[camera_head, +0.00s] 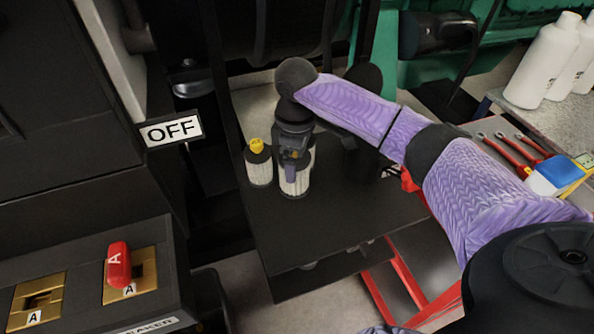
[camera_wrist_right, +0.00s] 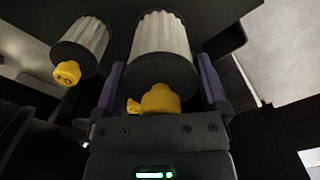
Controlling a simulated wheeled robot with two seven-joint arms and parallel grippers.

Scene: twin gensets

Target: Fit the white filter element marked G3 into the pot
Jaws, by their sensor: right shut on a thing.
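My right gripper (camera_head: 293,163) points down over a dark shelf and is shut on a white pleated filter element (camera_head: 296,185) with dark end caps. In the right wrist view, this element (camera_wrist_right: 162,40) sits between the two fingers of the gripper (camera_wrist_right: 161,80), with its yellow top knob (camera_wrist_right: 159,99) close to the palm. A second white element (camera_head: 259,172) with a yellow knob stands to its left, apart from the gripper; it also shows in the right wrist view (camera_wrist_right: 82,42). No G3 mark is readable. I cannot make out the pot. My left gripper is out of view.
The dark shelf (camera_head: 335,232) has clear room in front and to the right. An OFF sign (camera_head: 171,130) and a panel with a red A handle (camera_head: 118,266) are at the left.

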